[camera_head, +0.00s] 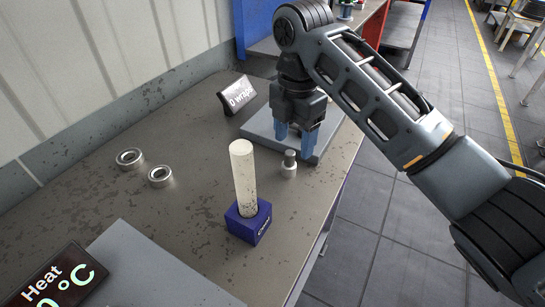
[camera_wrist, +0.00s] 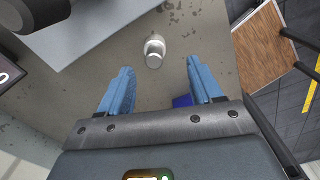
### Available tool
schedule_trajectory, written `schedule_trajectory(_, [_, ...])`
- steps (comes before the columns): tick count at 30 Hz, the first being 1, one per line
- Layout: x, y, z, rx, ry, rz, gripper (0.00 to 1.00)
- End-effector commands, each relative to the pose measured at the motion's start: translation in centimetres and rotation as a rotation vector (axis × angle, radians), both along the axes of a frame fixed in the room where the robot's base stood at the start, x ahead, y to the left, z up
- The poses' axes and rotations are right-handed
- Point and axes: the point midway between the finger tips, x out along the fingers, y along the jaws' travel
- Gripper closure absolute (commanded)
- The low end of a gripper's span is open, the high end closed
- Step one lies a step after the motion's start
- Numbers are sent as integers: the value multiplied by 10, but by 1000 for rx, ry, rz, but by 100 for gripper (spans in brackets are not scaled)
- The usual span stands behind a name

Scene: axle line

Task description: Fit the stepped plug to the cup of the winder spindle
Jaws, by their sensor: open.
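The stepped plug looks to be the small grey piece (camera_head: 288,165) with a darker, narrower top. It stands upright on the bench, just in front of the grey plate, and also shows in the wrist view (camera_wrist: 154,52). My gripper (camera_head: 295,143) is open and empty, its blue fingers pointing down behind and above the plug in the head view. In the wrist view the plug lies just ahead of the gap between the fingertips (camera_wrist: 160,68). I cannot surely identify the winder spindle or its cup; a dark rounded shape (camera_wrist: 38,12) shows over the plate.
A pale rod (camera_head: 243,175) stands upright in a blue block (camera_head: 248,224). Two metal rings (camera_head: 130,157) (camera_head: 160,176) lie at left. A "0 wraps" sign (camera_head: 238,95) stands by the grey plate (camera_head: 262,128). A heat panel (camera_head: 52,280) is at front left. Bench is clear between.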

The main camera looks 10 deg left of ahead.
Motion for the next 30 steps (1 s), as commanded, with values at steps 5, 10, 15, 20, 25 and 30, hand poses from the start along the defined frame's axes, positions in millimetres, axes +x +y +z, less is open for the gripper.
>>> schedule_trajectory(5, [0,-1,-11,-3,2,-1,35])
schedule_trajectory(10, [0,0,-28,-2,2,0,35])
schedule_trajectory(15, [1,4,-48,-4,3,0,35])
schedule_trajectory(20, [1,5,-70,-3,2,-1,35])
schedule_trajectory(25, [2,5,-78,-3,0,0,35])
schedule_trajectory(30, [2,5,-78,-2,-1,0,36])
